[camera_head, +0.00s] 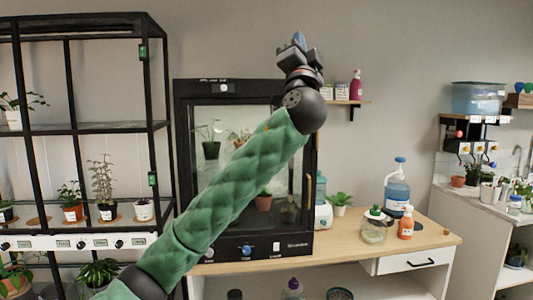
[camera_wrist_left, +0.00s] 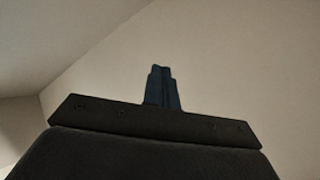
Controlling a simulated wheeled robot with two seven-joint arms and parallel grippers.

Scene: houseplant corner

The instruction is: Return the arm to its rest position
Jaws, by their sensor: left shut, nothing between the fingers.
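My left arm (camera_head: 237,182), in a green quilted sleeve, reaches up from the lower left across the head view. My left gripper (camera_head: 299,40) points upward at the top, in front of the wall and above the right edge of the black glass-fronted cabinet. In the left wrist view the gripper fingers (camera_wrist_left: 162,87) are together with nothing between them, against bare wall and ceiling. The arm hides part of the cabinet (camera_head: 258,87). My right gripper is not in view.
A black shelf rack (camera_head: 158,125) with potted plants stands at left. The wooden table (camera_head: 345,240) holds a blue pump bottle (camera_head: 397,190), an orange bottle (camera_head: 406,224) and a glass jar (camera_head: 374,228). A small wall shelf (camera_head: 347,102) is right of the gripper. Wall space above is clear.

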